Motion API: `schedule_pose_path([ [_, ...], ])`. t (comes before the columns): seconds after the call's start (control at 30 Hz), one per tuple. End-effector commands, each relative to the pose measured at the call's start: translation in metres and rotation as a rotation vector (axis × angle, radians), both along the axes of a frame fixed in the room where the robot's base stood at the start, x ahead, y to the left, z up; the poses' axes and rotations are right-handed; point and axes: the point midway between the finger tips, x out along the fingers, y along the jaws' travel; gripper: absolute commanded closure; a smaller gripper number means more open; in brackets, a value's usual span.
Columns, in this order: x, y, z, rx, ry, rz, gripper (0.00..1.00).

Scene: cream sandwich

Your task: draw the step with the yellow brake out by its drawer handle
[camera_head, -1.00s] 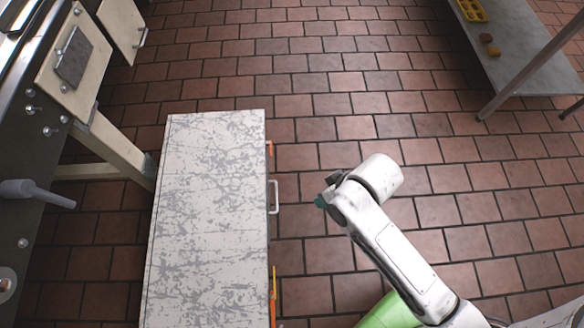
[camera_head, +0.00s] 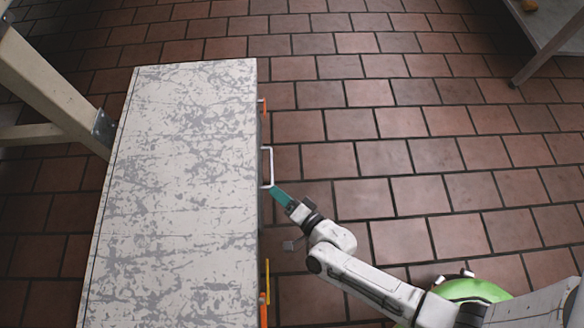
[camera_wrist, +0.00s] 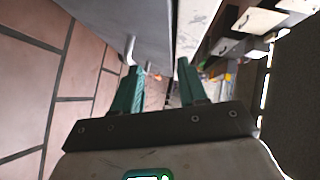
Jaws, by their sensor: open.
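The step (camera_head: 180,190) has a long white top with worn grey patches and stands on the tiled floor. Its white drawer handle (camera_head: 271,165) sticks out from the right side. A thin yellow brake (camera_head: 267,278) shows lower on that same side. My gripper (camera_head: 279,193) has teal fingers and is at the near end of the handle. In the wrist view my gripper (camera_wrist: 158,66) is open, with the pale handle (camera_wrist: 130,50) at the left fingertip. I cannot tell whether they touch.
Orange parts (camera_head: 263,105) show near the step's far right corner. A cream machine leg (camera_head: 50,90) stands against the step's upper left. A grey table (camera_head: 555,25) is at the far right. Tiled floor (camera_head: 400,120) right of the step is clear.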

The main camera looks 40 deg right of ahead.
Motion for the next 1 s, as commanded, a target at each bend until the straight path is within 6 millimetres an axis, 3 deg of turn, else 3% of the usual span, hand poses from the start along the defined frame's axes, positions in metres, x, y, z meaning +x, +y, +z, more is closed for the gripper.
schedule_pose_path([
  [0.03, -0.003, -0.004, -0.026, 0.025, -0.021, -0.036, 0.58],
  [0.2, -0.013, -0.018, -0.048, 0.088, -0.079, -0.132, 0.58],
  [0.73, -0.015, -0.024, -0.051, 0.106, -0.101, -0.167, 0.58],
  [1.0, 0.017, -0.025, -0.056, 0.106, -0.104, -0.168, 0.58],
])
